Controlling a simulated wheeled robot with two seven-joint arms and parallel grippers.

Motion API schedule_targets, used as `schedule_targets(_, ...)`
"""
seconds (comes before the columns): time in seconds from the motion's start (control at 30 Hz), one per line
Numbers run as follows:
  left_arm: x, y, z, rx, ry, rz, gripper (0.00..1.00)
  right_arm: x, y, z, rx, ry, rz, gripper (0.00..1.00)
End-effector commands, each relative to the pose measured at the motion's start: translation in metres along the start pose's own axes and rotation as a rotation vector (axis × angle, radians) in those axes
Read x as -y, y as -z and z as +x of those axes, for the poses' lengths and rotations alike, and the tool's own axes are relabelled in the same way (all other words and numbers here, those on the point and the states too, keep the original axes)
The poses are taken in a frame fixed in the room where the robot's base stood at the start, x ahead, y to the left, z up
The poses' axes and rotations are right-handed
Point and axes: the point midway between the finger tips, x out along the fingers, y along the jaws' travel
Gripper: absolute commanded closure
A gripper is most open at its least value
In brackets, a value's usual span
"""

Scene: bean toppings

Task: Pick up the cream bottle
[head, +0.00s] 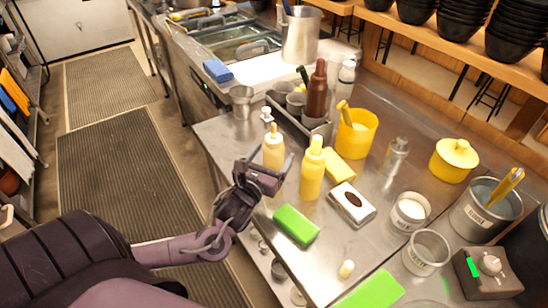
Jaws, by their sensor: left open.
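A yellow bottle (312,172) stands close on the right of the gripper. My right gripper is not in view.
A green block (296,225) lies in front of the yellow bottle, and a white and brown box (351,204) lies to its right. A caddy (293,119) with a brown bottle (317,92) stands behind. A yellow container (356,136) stands at the back right.

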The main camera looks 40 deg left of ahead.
Motion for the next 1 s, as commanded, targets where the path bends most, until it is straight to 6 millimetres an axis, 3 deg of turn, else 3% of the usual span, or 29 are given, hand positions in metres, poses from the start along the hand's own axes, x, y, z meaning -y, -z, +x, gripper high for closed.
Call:
schedule_targets(0.2, -0.003, -0.001, 0.031, 0.002, -0.001, 0.000, 0.23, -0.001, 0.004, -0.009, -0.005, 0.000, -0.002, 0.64)
schedule_targets(0.5, -0.003, 0.001, 0.037, 0.000, 0.000, 0.000, 0.23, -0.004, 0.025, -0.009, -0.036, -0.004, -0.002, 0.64)
schedule_targets(0.8, -0.003, 0.001, 0.036, 0.000, 0.000, 0.000, 0.59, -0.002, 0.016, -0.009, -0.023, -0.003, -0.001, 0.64)
schedule_targets(1.0, -0.003, 0.000, 0.037, 0.003, 0.000, -0.001, 0.59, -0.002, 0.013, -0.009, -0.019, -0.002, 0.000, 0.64)
